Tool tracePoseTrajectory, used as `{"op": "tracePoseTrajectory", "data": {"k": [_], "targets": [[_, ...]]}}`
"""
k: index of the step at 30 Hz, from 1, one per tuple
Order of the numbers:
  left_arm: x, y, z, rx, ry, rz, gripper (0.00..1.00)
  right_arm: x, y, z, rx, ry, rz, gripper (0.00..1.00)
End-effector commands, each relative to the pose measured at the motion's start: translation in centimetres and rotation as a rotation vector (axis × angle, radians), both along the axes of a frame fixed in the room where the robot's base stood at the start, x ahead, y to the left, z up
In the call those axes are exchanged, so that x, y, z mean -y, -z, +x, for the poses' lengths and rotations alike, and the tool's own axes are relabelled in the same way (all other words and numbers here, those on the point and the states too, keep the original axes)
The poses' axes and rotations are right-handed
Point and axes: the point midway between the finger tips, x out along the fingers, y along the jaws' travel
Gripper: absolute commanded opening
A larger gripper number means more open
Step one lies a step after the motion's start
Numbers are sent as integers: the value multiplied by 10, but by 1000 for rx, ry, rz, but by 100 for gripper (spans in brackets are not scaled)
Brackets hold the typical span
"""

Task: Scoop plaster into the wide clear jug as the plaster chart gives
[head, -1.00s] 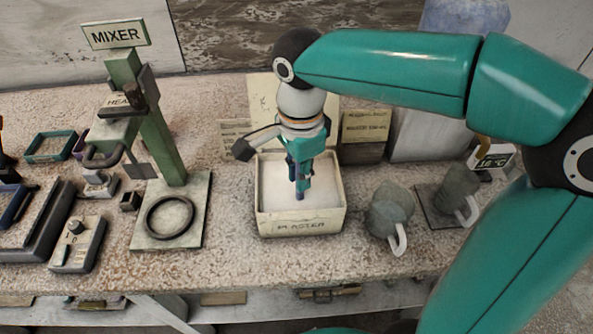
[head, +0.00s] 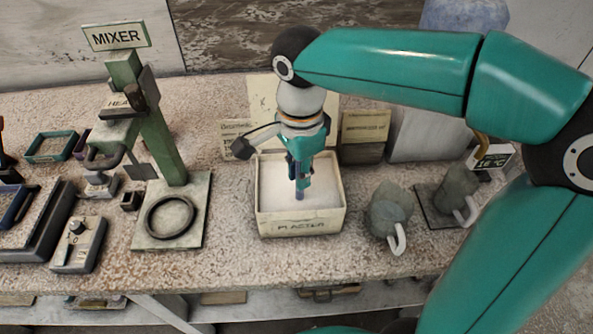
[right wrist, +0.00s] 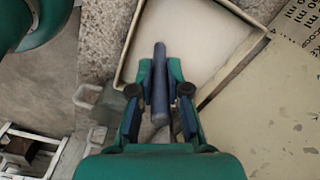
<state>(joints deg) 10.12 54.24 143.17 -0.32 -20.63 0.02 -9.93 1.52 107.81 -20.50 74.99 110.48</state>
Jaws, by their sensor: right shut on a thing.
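My right gripper (head: 301,180) points down over the cream plaster bin (head: 302,227), which is full of white powder. It is shut on a slim blue-grey handle (right wrist: 160,70), seen between the fingers in the right wrist view. The handle looks like the scoop's; I cannot make out a scoop bowl. Two greyish see-through jugs with pale handles stand right of the bin: one on the bench (head: 386,213), one on a dark plate (head: 457,190). I cannot tell which is the wide one. A printed board (right wrist: 290,30) shows partly in the right wrist view. My left gripper is not in view.
A green mixer stand (head: 160,140) with a ring on its base stands left of the bin. A knobbed control box (head: 78,245) and trays lie farther left. Small labelled boxes (head: 365,135) and a 16 °C display (head: 494,157) stand behind. The bench front before the bin is clear.

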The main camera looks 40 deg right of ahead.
Motion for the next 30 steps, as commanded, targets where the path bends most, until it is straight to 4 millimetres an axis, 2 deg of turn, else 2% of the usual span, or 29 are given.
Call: {"op": "tracePoseTrajectory", "data": {"k": [3, 24, 30], "targets": [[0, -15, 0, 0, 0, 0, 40, 0, -16, 0, 1, 0, 0, 0], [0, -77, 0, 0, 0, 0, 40, 0, -87, 1, 2, -1, 1, 0], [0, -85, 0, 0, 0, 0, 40, -1, -96, 0, 1, -1, 0, 0]]}}
